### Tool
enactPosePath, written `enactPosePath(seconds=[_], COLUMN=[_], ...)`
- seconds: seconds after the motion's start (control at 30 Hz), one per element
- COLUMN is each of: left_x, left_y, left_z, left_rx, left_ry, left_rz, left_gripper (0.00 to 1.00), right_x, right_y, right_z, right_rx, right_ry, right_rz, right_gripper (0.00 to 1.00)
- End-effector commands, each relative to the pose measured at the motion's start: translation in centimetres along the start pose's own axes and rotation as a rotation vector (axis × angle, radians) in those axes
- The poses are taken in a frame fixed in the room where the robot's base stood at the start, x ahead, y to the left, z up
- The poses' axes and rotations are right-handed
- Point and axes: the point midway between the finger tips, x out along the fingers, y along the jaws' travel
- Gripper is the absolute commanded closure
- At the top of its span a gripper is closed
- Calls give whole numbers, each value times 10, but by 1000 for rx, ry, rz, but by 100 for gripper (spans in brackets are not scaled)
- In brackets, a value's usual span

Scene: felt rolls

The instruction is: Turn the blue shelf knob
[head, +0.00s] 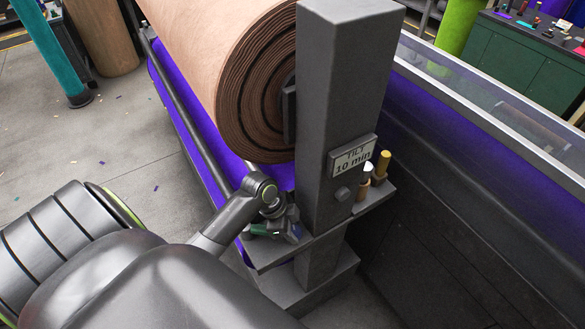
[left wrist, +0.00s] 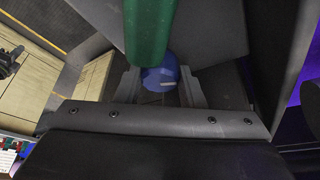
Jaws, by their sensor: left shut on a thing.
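The blue shelf knob (left wrist: 160,82) shows in the left wrist view between the two grey fingers of my left gripper (left wrist: 160,92). The gripper is shut on the knob, with a finger on either side. A small pale mark shows on the knob's face. In the head view my left gripper (head: 283,222) is at the shelf (head: 325,232) by the foot of the grey post, and it mostly hides the knob. A green cylinder (left wrist: 148,28) stands out close beside the knob and partly covers it in the left wrist view. My right gripper is not in view.
The grey post (head: 335,110) carries a sign (head: 353,156) reading "TILT 10 min". Two handled tools (head: 382,167) stand at the shelf's right end. A large brown felt roll (head: 215,60) hangs left of the post, above purple felt (head: 185,110). Open floor (head: 70,140) lies left.

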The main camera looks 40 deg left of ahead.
Motion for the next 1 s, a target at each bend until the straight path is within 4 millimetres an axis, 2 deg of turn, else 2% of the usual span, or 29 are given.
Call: enactPosePath(seconds=[0.4, 0.97, 1.0], left_x=[-1, -1, -1], left_y=[-2, -2, -2], left_z=[0, 0, 0], left_rx=[185, 212, 211], left_ry=[-1, -3, -3], left_rz=[73, 85, 85], left_gripper=[88, 88, 62], right_x=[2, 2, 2], right_y=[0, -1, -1], right_z=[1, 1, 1], right_rx=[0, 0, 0], right_ry=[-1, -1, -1], right_rz=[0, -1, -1], right_gripper=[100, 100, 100])
